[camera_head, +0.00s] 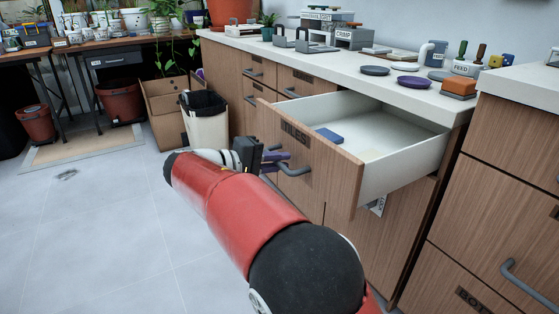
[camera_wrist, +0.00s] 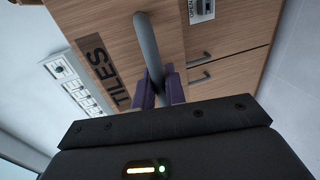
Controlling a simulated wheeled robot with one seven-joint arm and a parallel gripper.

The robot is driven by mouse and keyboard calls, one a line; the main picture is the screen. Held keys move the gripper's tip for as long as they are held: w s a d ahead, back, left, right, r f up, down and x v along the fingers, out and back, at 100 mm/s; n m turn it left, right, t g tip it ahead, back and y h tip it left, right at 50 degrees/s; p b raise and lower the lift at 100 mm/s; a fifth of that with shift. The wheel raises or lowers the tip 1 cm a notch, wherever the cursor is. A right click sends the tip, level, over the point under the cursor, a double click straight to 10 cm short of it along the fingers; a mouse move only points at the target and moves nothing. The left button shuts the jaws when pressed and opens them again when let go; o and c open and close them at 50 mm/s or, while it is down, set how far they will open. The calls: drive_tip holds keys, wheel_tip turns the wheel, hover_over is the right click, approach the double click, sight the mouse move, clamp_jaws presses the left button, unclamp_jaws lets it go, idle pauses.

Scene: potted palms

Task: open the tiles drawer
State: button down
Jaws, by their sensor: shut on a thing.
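The tiles drawer (camera_head: 340,178) is pulled well out of the wooden counter. Its white interior shows a blue block (camera_head: 328,135) lying inside. The drawer front carries a dark label, which reads TILES in the wrist view (camera_wrist: 103,72). My gripper (camera_head: 277,160) is at the grey drawer handle (camera_head: 296,171) at the front of the drawer. In the wrist view, the purple fingers of my gripper (camera_wrist: 158,92) are shut on the curved grey handle (camera_wrist: 147,50). My red arm hides part of the lower cabinet.
A white bin with a black liner (camera_head: 206,120) and a cardboard box (camera_head: 165,105) stand left of the drawer. Another cabinet (camera_head: 505,190) is close on the right. The counter top (camera_head: 345,62) holds plates and stands. The tiled floor (camera_head: 110,230) at left is mostly clear.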

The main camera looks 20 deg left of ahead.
drive_tip(key=c, duration=1.5)
unclamp_jaws()
drive_tip(key=p+v, duration=0.1)
drive_tip(key=v, duration=0.6)
drive_tip(key=shift+s+a, duration=0.25)
drive_tip(key=shift+s, duration=0.05)
